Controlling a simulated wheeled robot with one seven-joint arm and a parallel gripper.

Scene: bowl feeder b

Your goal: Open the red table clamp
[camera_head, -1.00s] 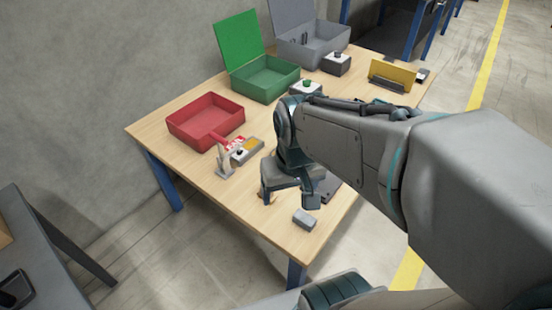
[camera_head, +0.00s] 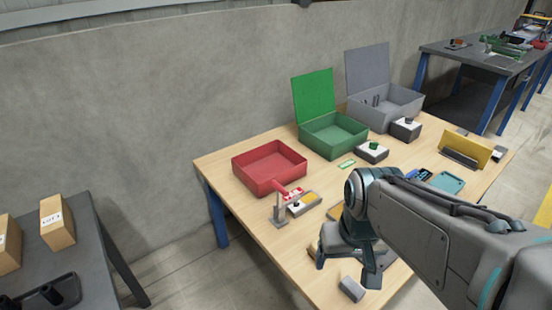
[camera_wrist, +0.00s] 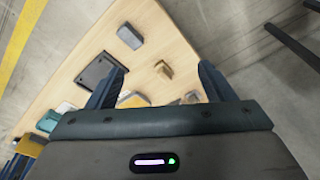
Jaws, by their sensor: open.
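The table clamp (camera_head: 279,213) stands near the left front edge of the wooden table in the head view. It has a grey upright body, and a red handle (camera_head: 287,193) slopes up from it towards the red box. My gripper (camera_head: 346,270) is open and empty, pointing down over the table to the right of the clamp and apart from it. In the wrist view my gripper (camera_wrist: 162,82) shows two spread dark fingers with nothing held between them. I cannot make out the clamp in the wrist view.
A red box (camera_head: 242,176) stands behind the clamp, and a grey device with a yellow panel (camera_head: 309,200) sits close to its right. Open green (camera_head: 325,145) and grey (camera_head: 395,112) boxes stand farther back. A grey block (camera_head: 352,288) lies by my gripper.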

